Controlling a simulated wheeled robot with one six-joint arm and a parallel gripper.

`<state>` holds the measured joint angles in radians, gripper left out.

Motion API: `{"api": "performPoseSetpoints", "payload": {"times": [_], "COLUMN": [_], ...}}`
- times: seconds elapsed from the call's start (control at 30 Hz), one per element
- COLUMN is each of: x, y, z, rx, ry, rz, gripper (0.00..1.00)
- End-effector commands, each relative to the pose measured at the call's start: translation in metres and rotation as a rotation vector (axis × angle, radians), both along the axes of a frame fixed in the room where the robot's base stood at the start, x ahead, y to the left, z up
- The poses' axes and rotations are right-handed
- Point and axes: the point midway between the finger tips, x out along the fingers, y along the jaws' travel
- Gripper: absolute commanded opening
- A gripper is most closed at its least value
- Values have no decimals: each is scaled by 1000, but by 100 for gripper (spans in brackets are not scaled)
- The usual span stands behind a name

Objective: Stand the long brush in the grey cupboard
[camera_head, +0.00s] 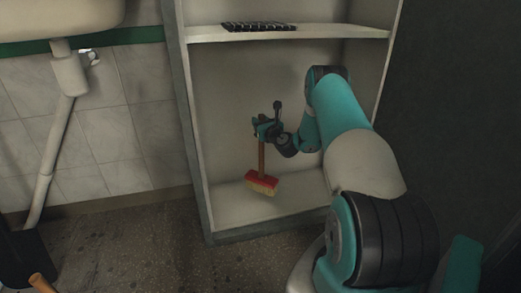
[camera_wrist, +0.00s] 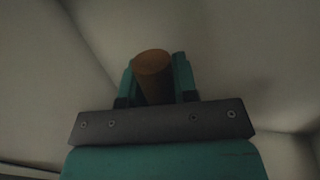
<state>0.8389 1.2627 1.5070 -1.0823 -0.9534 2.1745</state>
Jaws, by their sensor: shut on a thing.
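The long brush (camera_head: 262,182) has a wooden handle and a red head with pale bristles. It is inside the lower compartment of the grey cupboard (camera_head: 188,130), nearly upright with the head down, slightly tilted. The bristles are at or just above the cupboard floor; I cannot tell if they touch. My gripper (camera_head: 263,129) is shut on the upper handle. In the wrist view the round end of the handle (camera_wrist: 153,64) shows between the fingers of my gripper (camera_wrist: 155,85).
A shelf (camera_head: 330,33) above carries a dark slatted item (camera_head: 258,27). The cupboard's side walls stand close around my arm. A sink (camera_head: 60,15) with a pale drain pipe (camera_head: 55,135) is at left. A dark object with a wooden handle (camera_head: 42,283) is at lower left.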

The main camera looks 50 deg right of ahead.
Motion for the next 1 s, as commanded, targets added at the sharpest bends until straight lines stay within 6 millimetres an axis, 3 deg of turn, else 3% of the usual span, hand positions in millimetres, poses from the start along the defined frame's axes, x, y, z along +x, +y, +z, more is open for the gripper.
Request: {"api": "performPoseSetpoints", "payload": {"times": [0.03,0.1,0.33,0.57,0.97,1.0], "x": [0,0,-1,-1,-1,-1], "y": [-1,-1,-2,-2,-2,-2], "z": [-15,-24,-38,-73,-76,-76], "rx": [-1,-1,-1,0,-1,-1], "ry": [-2,-3,-3,-2,-3,-1], "rz": [-1,-2,-2,-3,-2,-2], "gripper": [0,0,0,0,0,34]}}
